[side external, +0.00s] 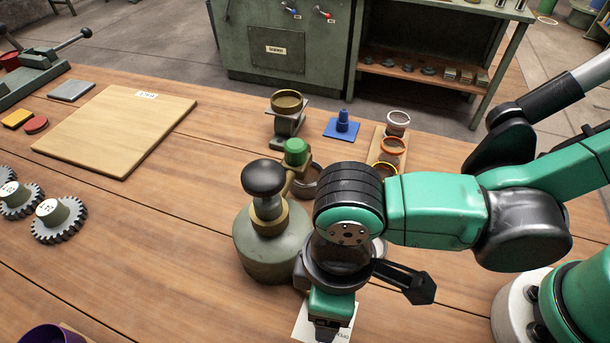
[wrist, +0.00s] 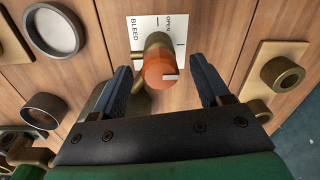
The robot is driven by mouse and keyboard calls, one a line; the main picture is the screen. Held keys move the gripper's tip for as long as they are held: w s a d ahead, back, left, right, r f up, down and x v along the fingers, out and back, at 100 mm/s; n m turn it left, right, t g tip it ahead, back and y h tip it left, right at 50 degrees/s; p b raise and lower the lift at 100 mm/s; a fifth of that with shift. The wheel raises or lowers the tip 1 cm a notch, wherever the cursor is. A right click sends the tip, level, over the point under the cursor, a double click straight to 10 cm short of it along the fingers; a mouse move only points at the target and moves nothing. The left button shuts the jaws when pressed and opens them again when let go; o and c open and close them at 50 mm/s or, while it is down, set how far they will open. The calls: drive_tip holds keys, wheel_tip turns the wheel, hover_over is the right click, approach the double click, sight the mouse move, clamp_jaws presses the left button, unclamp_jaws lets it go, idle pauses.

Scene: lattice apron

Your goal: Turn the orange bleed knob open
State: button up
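The orange bleed knob (wrist: 160,68) shows in the wrist view, on a brass-coloured stem over a white card (wrist: 146,28) printed BLEED and OPEN. A pale mark on the knob's face points right in the picture. My gripper (wrist: 161,78) is open, with one finger on each side of the knob and a visible gap on both sides. In the side view my gripper (side external: 328,318) points down at the front of the bench over the white card (side external: 348,322). The knob is hidden there behind my gripper.
A grey-green vessel (side external: 268,248) with a black ball top and a green knob (side external: 296,151) stands close to the left of my wrist. Several ringed cups, including one orange-rimmed cup (side external: 391,150), stand behind. Gears (side external: 58,218) and a wooden board (side external: 115,130) lie left.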

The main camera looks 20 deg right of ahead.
clamp_jaws()
drive_tip(key=shift+n, duration=0.3)
drive_tip(key=n, duration=0.8)
drive_tip(key=shift+n, duration=0.4)
drive_tip(key=n, duration=0.4)
drive_tip(key=shift+n, duration=0.3)
drive_tip(key=shift+a+n+h, duration=0.1)
drive_tip(key=shift+n+h, duration=0.2)
drive_tip(key=shift+n, duration=1.6)
